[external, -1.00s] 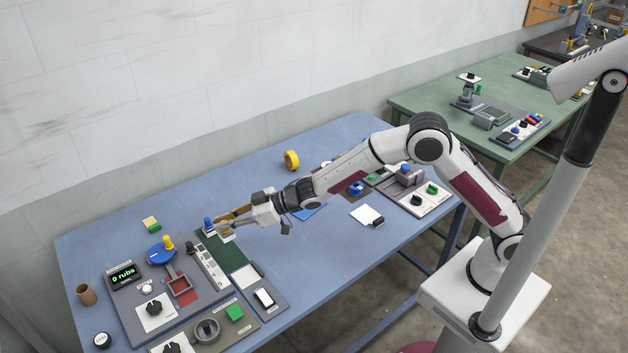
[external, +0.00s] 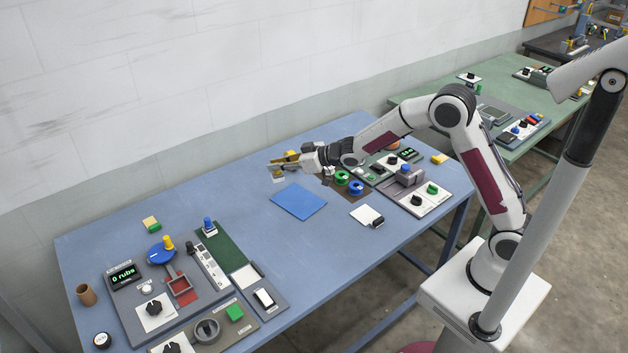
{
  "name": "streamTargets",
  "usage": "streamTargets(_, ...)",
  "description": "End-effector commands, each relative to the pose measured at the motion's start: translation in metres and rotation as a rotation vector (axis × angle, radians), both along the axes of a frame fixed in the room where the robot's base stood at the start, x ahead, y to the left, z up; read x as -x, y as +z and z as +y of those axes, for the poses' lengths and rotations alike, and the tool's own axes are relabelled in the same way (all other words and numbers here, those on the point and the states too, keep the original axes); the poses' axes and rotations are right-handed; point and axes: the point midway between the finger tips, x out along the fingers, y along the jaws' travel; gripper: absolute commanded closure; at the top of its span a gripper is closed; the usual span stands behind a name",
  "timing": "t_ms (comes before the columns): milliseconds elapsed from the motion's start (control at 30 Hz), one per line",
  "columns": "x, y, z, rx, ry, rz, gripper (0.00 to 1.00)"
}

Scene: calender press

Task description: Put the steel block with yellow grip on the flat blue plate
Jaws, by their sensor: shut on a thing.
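The flat blue plate (external: 299,202) lies bare on the blue table, right of its middle. My gripper (external: 281,166) is shut on the steel block with yellow grip (external: 278,178). Only a small part of the block shows below the fingers; most of its grip is hidden by them. The gripper and block are just behind and to the left of the plate's far corner in the picture. The block appears to be held above the table, but its exact height is hard to tell.
A press panel with a blue knob (external: 161,253) and a green strip (external: 225,247) fill the left front. The table's middle is clear.

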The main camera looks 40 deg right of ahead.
Motion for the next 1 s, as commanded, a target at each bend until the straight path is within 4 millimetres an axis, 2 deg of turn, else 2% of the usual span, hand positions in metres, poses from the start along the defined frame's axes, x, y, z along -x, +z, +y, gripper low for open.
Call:
streamTargets(33,-0.001,0.0,-0.02,0.0,-0.022,0.003,1.0)
streamTargets(133,0.002,-0.003,-0.05,0.001,-0.054,0.005,1.0)
streamTargets(200,0.007,-0.006,-0.063,0.002,-0.066,0.007,1.0)
streamTargets(267,0.012,-0.008,-0.069,0.002,-0.067,0.008,1.0)
streamTargets(467,0.024,-0.017,-0.067,0.006,-0.048,0.008,1.0)
streamTargets(833,0.023,-0.015,-0.066,0.008,-0.042,-0.002,1.0)
streamTargets(1000,0.023,-0.02,-0.065,0.007,-0.042,-0.001,1.0)
